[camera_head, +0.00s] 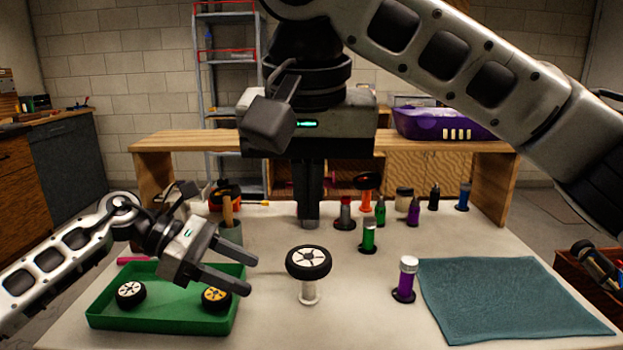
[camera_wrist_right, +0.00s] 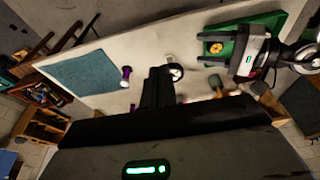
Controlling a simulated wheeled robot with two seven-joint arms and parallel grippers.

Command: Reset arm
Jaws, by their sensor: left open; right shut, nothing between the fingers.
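My right gripper (camera_head: 309,222) hangs from above at the middle of the head view, its fingers together and pointing down, with nothing between them. It also shows in the right wrist view (camera_wrist_right: 157,103). My left gripper (camera_head: 250,276) is open and empty, its fingers pointing right above the right part of the green tray (camera_head: 165,325). A white-hubbed wheel (camera_head: 309,262) rests on a pale stand in front of the right gripper. In the tray lie a white-hubbed wheel (camera_head: 131,293) and a yellow-hubbed wheel (camera_head: 215,297), the latter beside the left gripper's lower finger.
A teal mat (camera_head: 510,300) lies at the right. A purple-and-white cylinder (camera_head: 406,278) and a green cylinder (camera_head: 369,235) stand left of it. Several small bottles and a tool holder (camera_head: 229,232) stand further back. A purple bin (camera_head: 445,122) sits on the raised wooden shelf.

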